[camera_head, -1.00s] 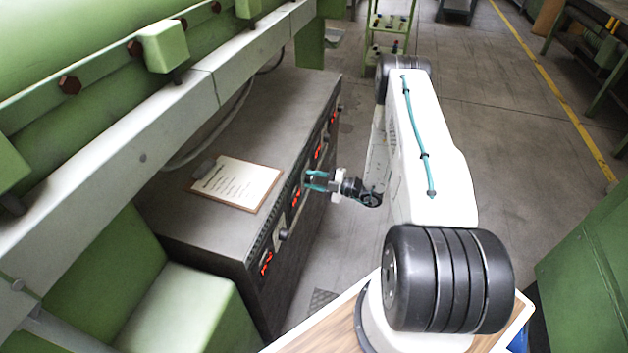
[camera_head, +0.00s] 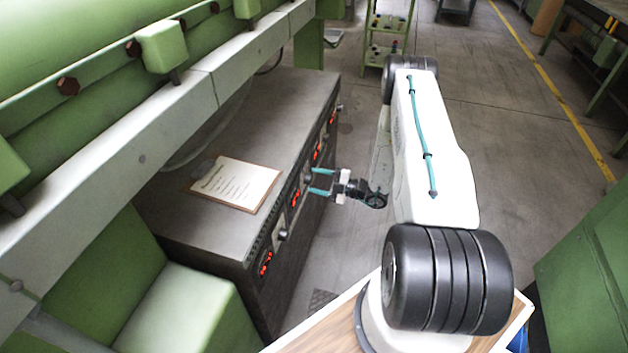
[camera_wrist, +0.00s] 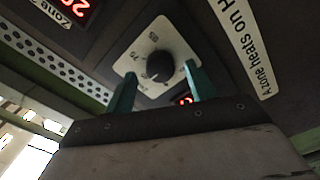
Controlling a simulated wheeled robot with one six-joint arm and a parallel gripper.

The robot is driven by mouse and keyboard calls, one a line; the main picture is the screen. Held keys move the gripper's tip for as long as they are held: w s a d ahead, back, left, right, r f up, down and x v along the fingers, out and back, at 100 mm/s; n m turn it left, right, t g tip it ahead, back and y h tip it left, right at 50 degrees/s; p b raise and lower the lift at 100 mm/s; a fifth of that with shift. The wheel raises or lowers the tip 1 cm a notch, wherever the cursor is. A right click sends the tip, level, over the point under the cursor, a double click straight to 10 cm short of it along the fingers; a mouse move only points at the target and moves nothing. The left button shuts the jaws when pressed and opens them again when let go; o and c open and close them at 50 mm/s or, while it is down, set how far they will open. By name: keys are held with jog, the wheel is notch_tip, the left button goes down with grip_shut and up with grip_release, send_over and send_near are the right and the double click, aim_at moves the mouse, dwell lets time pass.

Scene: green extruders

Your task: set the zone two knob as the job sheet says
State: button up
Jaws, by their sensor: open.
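The control cabinet's front panel (camera_head: 268,240) carries several knobs and red displays. In the wrist view a black round knob (camera_wrist: 160,67) sits on a white dial plate (camera_wrist: 147,38) with printed numbers, one reading 75. A label beginning "zone" shows at the upper left, its number cut off, so I cannot tell which zone this is. My gripper (camera_head: 311,182) is open in front of the panel. Its teal fingers (camera_wrist: 160,75) stand either side of the knob in the wrist view; no contact is visible. The job sheet (camera_head: 236,185) lies on a clipboard on the cabinet top, too small to read.
A red display (camera_wrist: 72,10) is partly cut off at the wrist view's upper left; another (camera_wrist: 187,100) shows behind the fingers. A nearer knob (camera_head: 283,235) protrudes from the panel. Floor (camera_head: 345,240) beside the panel is clear.

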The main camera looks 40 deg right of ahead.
jog(key=v, duration=0.6)
jog(key=shift+w, duration=0.1)
dwell(0.3)
